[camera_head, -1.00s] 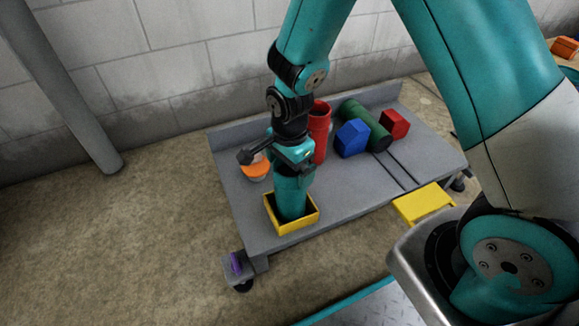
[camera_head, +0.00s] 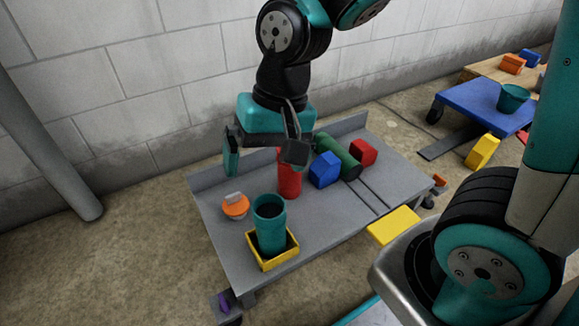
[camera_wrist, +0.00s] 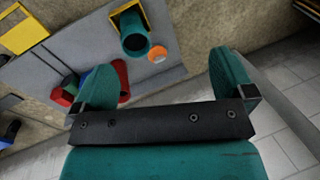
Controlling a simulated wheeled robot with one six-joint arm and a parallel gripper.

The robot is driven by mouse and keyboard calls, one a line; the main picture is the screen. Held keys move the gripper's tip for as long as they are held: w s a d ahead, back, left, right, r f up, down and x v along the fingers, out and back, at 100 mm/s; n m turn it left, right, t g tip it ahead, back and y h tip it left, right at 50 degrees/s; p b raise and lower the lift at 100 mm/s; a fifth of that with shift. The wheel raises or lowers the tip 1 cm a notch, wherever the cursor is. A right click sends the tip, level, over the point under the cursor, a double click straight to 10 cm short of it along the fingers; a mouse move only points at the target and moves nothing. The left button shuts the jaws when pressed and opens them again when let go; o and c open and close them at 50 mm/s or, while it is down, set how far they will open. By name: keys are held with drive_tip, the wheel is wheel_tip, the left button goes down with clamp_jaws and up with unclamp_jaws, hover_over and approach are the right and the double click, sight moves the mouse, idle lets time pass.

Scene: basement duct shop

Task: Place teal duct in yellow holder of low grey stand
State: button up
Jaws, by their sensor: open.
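The teal duct (camera_head: 269,232) stands upright inside the yellow holder (camera_head: 285,258) on the near left corner of the low grey stand (camera_head: 331,222). In the wrist view the duct (camera_wrist: 134,36) shows its open end, with part of the yellow holder (camera_wrist: 122,8) behind it. My gripper (camera_head: 262,158) is open and empty, above and behind the duct, apart from it. In the wrist view my gripper (camera_wrist: 165,85) has its two teal fingers spread wide with nothing between them.
On the stand are an orange object (camera_head: 234,208), a red cylinder (camera_head: 289,178), a blue block (camera_head: 325,170), a green cylinder (camera_head: 340,156) and a red block (camera_head: 363,152). A yellow plate (camera_head: 394,226) is at the near right edge. A blue table (camera_head: 482,105) is farther right.

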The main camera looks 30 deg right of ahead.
drive_tip(key=s+r+n+y, duration=0.1)
drive_tip(key=s+r+n, duration=0.4)
drive_tip(key=s+n, duration=0.3)
drive_tip(key=shift+s+a+r+n, duration=0.2)
drive_tip(key=shift+s+a+n, duration=0.15)
drive_tip(key=shift+n, duration=0.05)
